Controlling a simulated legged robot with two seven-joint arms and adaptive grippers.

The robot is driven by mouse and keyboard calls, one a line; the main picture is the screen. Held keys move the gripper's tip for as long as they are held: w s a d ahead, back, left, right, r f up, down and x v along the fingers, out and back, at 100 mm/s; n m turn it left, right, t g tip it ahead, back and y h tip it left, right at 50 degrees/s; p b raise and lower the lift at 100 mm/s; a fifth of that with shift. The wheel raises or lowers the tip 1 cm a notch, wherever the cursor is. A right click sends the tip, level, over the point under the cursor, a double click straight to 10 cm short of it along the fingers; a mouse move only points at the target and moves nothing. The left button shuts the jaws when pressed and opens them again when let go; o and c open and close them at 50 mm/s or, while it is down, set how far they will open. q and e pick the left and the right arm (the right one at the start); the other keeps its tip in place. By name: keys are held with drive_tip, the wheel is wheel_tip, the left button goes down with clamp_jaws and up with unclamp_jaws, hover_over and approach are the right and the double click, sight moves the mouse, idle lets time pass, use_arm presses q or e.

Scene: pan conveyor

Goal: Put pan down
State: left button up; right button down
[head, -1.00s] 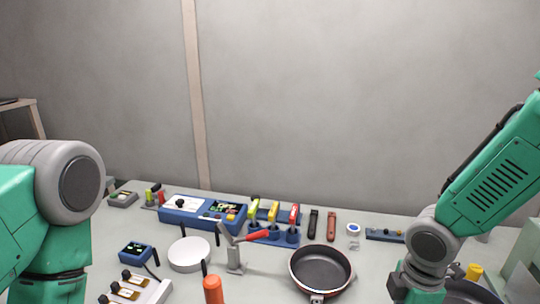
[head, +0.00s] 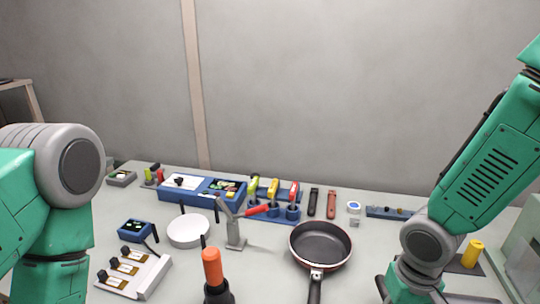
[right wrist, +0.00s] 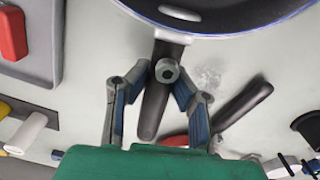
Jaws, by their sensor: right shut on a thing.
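The dark frying pan (head: 320,243) with a reddish rim is at the right middle of the table in the head view, upright, its handle pointing toward me. I cannot tell whether its base touches the table. In the right wrist view the pan (right wrist: 230,18) is at the top, with its black handle (right wrist: 155,108) running down between the fingers. My right gripper (right wrist: 165,82) is shut on this handle. In the head view the right arm comes in at the right, and its gripper is below the picture. The left arm shows at the left, its gripper out of view.
A round white dish (head: 188,232), a grey lever stand with a red handle (head: 236,232) and an orange-handled tool (head: 212,268) stand left of the pan. A blue tray (head: 200,190) is farther back. A yellow cylinder (head: 472,254) stands right of my right arm.

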drive_tip(key=n, duration=0.1)
drive_tip(key=r+n+p, duration=0.1)
drive_tip(key=n, duration=0.1)
drive_tip(key=shift+s+a, duration=0.1)
drive_tip(key=shift+a, duration=0.3)
drive_tip(key=a+r+n+p, duration=0.2)
drive_tip(key=r+n, duration=0.1)
drive_tip(key=n, duration=0.8)
drive_tip(key=a+r+n+p, duration=0.2)
drive_tip(key=a+n, duration=0.1)
drive_tip(key=n, duration=0.7)
wheel_tip(320, 180, down, 10)
drive_tip(key=b, duration=0.2)
drive_tip(key=shift+b, duration=0.3)
drive_tip(key=shift+f, duration=0.15)
drive_tip(key=c, duration=1.4)
unclamp_jaws()
drive_tip(key=shift+c, duration=0.2)
